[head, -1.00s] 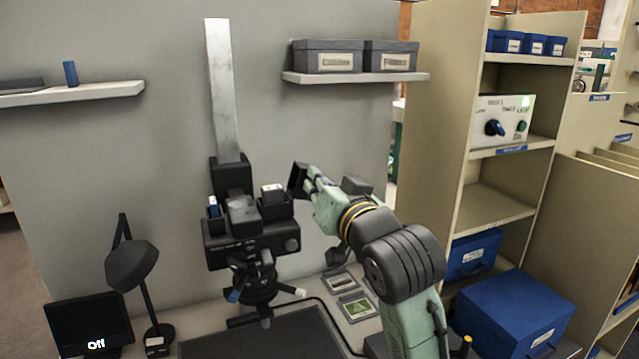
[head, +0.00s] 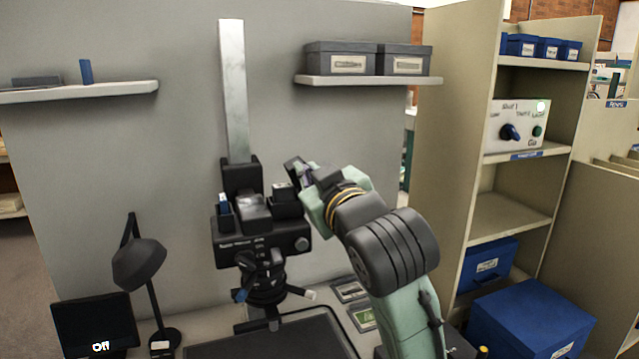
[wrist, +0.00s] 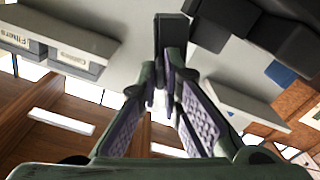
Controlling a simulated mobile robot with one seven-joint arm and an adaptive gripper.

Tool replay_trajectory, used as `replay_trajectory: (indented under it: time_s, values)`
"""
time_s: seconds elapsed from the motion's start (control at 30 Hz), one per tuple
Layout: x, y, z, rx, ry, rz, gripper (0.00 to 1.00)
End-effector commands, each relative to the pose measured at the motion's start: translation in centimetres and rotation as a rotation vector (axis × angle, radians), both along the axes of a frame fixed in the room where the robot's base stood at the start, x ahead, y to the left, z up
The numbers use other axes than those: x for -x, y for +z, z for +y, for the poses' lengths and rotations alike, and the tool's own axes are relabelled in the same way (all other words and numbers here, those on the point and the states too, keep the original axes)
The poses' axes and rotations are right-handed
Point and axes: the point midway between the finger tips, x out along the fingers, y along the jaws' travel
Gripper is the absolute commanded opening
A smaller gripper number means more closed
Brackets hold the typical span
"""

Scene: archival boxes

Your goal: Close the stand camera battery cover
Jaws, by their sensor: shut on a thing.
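The stand camera (head: 262,247) is a black body on a metal column, with a raised compartment at its upper right. A battery with a pale top (head: 281,187) shows in that compartment. My gripper (head: 304,177) is just above and right of the compartment. It is shut on a small black piece, which looks like the battery cover (head: 292,166); the cover stands tilted up, clear of the compartment top. In the wrist view the cover (wrist: 172,28) sits at the fingertips, with the dark camera body at upper right. Whether its hinge edge joins the camera is hidden.
A wall shelf (head: 365,81) with two grey boxes is above my arm. A tan shelving unit (head: 455,140) stands at right, with blue boxes and a control box (head: 520,127). A black lamp (head: 138,265) and a small screen (head: 92,325) are at lower left.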

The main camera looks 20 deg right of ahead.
Motion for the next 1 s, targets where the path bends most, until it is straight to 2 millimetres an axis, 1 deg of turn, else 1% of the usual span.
replay_trajectory:
  time_s: [0.5,1.0]
  values:
    - [0.1,-0.8,2.7,0.494,0.000,-0.018,0.00]
    - [0.2,-2.3,4.5,0.939,0.000,-0.032,0.00]
